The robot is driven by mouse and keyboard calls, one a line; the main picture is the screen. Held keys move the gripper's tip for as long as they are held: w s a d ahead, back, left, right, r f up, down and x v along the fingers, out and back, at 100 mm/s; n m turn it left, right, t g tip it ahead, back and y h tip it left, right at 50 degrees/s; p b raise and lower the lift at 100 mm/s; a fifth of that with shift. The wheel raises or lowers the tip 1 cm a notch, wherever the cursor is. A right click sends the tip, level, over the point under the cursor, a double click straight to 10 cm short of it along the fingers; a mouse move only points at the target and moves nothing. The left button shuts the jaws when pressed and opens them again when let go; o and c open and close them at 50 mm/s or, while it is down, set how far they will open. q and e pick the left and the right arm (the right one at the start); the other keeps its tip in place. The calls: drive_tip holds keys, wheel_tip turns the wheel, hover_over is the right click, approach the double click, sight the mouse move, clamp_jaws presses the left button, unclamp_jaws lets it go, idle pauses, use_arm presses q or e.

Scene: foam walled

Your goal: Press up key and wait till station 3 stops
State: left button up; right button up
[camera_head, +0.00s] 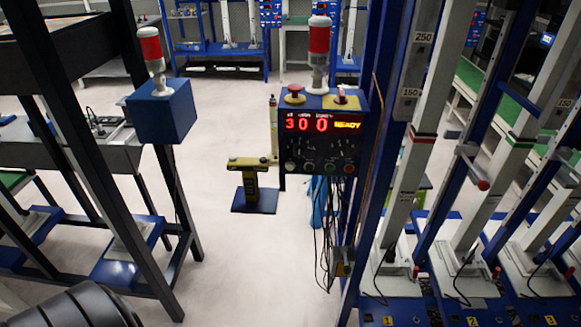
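A dark control box (318,150) is mounted on a blue post near the middle of the head view. Its lit display (322,123) shows red digits that look like "30" and "0", and yellow "READY". A row of small round buttons (320,167) sits below the display. Their labels are too small to read, so I cannot tell which is the up key. At the lower right are tall test stations with yellow number labels. The right one, seemingly station 3 (550,320), is partly cut off by the frame edge. Neither gripper is in view.
A dark metal frame with a blue box (162,112) stands at the left. Pale floor (245,270) is open between them.

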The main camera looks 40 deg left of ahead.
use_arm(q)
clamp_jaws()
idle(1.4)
